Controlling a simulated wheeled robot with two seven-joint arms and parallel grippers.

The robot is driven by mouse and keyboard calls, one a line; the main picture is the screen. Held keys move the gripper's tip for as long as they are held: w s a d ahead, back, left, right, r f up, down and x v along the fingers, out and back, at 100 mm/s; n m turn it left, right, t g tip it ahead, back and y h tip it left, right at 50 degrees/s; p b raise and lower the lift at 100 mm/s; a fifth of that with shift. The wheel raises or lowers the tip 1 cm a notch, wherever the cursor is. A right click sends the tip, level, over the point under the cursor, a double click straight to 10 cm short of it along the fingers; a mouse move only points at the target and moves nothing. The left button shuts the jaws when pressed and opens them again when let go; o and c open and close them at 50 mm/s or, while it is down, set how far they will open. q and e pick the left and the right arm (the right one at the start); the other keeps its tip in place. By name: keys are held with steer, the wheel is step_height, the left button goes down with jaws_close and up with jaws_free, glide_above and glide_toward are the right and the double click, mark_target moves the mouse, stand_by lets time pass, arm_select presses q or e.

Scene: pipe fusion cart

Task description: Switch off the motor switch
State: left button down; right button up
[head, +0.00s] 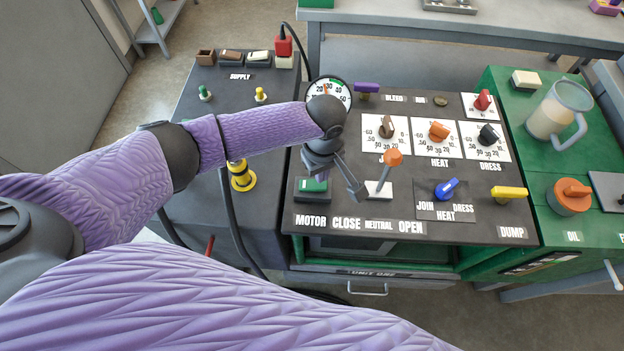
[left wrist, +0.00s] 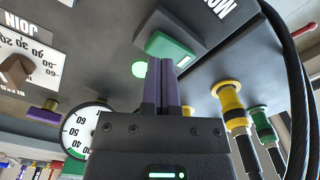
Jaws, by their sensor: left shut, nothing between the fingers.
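The motor switch is a green rocker (head: 312,185) in a dark housing above the MOTOR label, at the front left of the control panel (head: 470,232). In the left wrist view the green rocker (left wrist: 170,50) lies just beyond the fingertips, with a lit green lamp (left wrist: 139,69) beside it. My left gripper (head: 321,173) is over the switch, its fingers pointing down and partly hiding it. In the left wrist view its purple fingers (left wrist: 161,62) are together and empty. I cannot tell whether the tips touch the rocker. My right gripper is not in view.
An orange-knobbed lever (head: 392,158) stands close to the right of the gripper. Behind are a round gauge (head: 330,92) and several dials. A blue knob (head: 446,188) and yellow DUMP handle (head: 509,192) sit farther right. Yellow hose fittings (head: 241,175) stand at left.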

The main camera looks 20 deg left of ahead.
arm_select(q)
steer(key=shift+f+b, duration=0.6)
steer(key=shift+f, duration=0.6)
stand_by(0.4)
steer(key=shift+r, duration=0.1)
step_height(320, 180, up, 7)
steer(key=p, duration=0.8)
